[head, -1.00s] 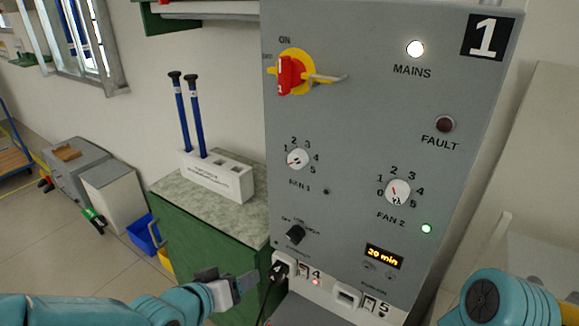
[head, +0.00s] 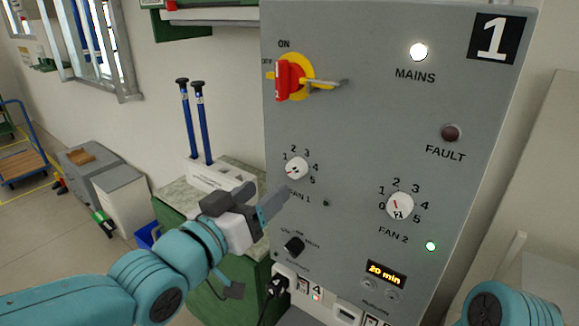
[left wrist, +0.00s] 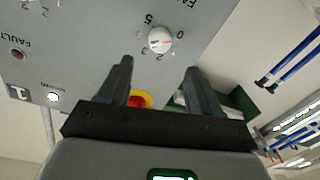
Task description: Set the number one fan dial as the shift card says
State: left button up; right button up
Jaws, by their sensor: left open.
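The fan 1 dial (head: 297,168) is a round white knob with a red mark on the grey panel (head: 350,130), ringed by printed numbers up to 5. Its mark seems to point toward the low numbers; the exact setting is too small to tell. My left gripper (head: 274,203) is open and empty, just below and left of this dial, apart from it. In the left wrist view the fan 1 dial (left wrist: 160,40) appears upside down, beyond and between the open fingers (left wrist: 157,80). I cannot make out a shift card.
The panel also holds the fan 2 dial (head: 400,206), a red and yellow main switch (head: 291,79), a black knob (head: 294,247) and a lit "20 min" display (head: 386,273). A green cabinet (head: 240,275) with a white rack stands left of the panel. My right arm shows at bottom right.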

aim_at(293, 170)
pick_arm(q)
jog(key=p+x, duration=0.2)
jog(key=x, duration=0.5)
jog(key=shift+w+d, duration=0.35)
jog(key=shift+w, duration=0.15)
jog(key=shift+w+d+r, duration=0.1)
jog(key=shift+d, duration=0.1)
jog(key=shift+w, duration=0.15)
jog(key=c, duration=1)
